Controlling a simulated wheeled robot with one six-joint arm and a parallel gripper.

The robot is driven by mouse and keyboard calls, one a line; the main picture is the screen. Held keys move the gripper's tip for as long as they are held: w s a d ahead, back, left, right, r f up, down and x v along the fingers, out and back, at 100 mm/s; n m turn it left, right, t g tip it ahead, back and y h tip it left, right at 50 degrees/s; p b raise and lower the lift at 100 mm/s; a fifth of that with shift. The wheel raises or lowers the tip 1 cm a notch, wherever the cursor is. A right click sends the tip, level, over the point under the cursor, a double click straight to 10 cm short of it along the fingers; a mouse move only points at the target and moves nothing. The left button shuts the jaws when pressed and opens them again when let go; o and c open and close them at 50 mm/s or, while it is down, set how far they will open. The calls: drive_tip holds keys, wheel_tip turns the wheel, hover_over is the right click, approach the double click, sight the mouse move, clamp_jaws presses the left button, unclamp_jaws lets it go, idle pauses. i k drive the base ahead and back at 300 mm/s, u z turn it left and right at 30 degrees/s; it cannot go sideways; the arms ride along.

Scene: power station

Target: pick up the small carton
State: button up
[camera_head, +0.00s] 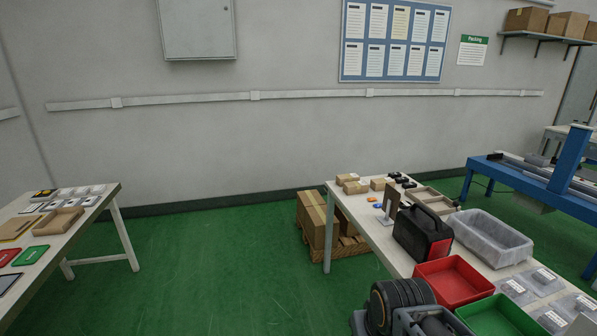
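Several small brown cartons sit near the far left end of the right-hand table (352,217). One small carton (356,187) is close to the table's left edge. Another (346,178) is just behind it, and one more (378,184) is to its right. I cannot tell which of them is the task's small carton. My gripper is not in view.
A black and red case (423,236), a grey tub (491,238), a red bin (452,283) and a green bin (497,316) crowd the right table. Larger boxes (318,220) stand on a pallet beside it. Green floor (220,270) is clear toward the left table (75,232).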

sight(352, 188)
drive_tip(key=i, duration=2.8)
drive_tip(key=u, duration=0.95)
